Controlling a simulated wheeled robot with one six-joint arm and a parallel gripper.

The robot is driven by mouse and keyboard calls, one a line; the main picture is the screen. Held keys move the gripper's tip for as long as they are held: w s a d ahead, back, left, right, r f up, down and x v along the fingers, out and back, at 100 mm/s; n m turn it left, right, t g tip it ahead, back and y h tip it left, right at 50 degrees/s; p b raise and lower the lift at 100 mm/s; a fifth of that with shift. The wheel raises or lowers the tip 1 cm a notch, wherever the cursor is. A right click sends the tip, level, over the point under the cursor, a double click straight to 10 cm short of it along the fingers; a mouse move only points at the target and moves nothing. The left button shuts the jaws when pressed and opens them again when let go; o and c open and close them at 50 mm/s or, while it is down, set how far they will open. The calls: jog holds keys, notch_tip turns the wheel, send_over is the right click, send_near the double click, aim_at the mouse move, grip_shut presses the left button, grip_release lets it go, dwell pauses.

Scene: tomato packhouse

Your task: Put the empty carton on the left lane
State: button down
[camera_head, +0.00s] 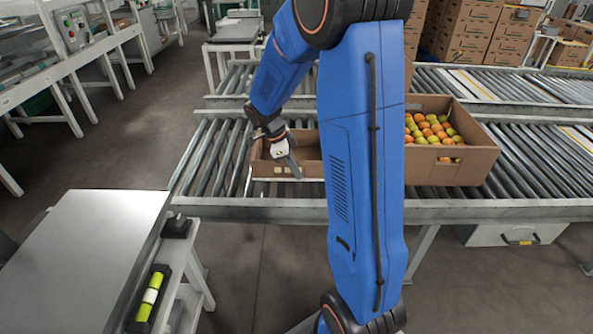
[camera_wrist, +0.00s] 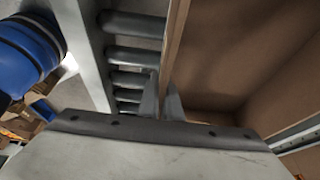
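The empty carton (camera_head: 262,168) is low, brown and open-topped. It sits on the near roller conveyor, left of my blue arm, which hides its right part. In the wrist view the bare inside of the carton (camera_wrist: 215,75) fills the right side. My gripper (camera_head: 292,170) points down at the carton's near side. In the wrist view its two fingers (camera_wrist: 163,100) stand close together on either side of a thin carton wall, and they look closed on it. The rollers (camera_head: 225,150) of the near conveyor are bare left of the carton.
A second roller conveyor (camera_head: 540,85) runs behind. Stacked cartons (camera_head: 470,30) stand at the back right. A grey-topped table (camera_head: 85,250) is at the front left.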

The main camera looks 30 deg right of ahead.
jog(key=shift+f, duration=0.1)
jog(key=c, duration=2)
grip_release()
jog(key=v, duration=1.2)
jog(key=shift+s, duration=0.1)
jog(key=shift+s+a+r+n+t+y, duration=0.65)
jog(key=shift+s+a+r+n+t, duration=0.8)
jog(key=shift+s+n, duration=2.95)
jog(key=shift+s+a+r+n+t+y, duration=0.85)
jog(key=shift+s+a+n, duration=1.15)
jog(key=shift+s+n, duration=2.35)
jog(key=shift+s+a+r+n+t+y, duration=0.4)
jog(key=shift+s+a+r+n+t, duration=0.85)
jog(key=shift+s+n, duration=3.15)
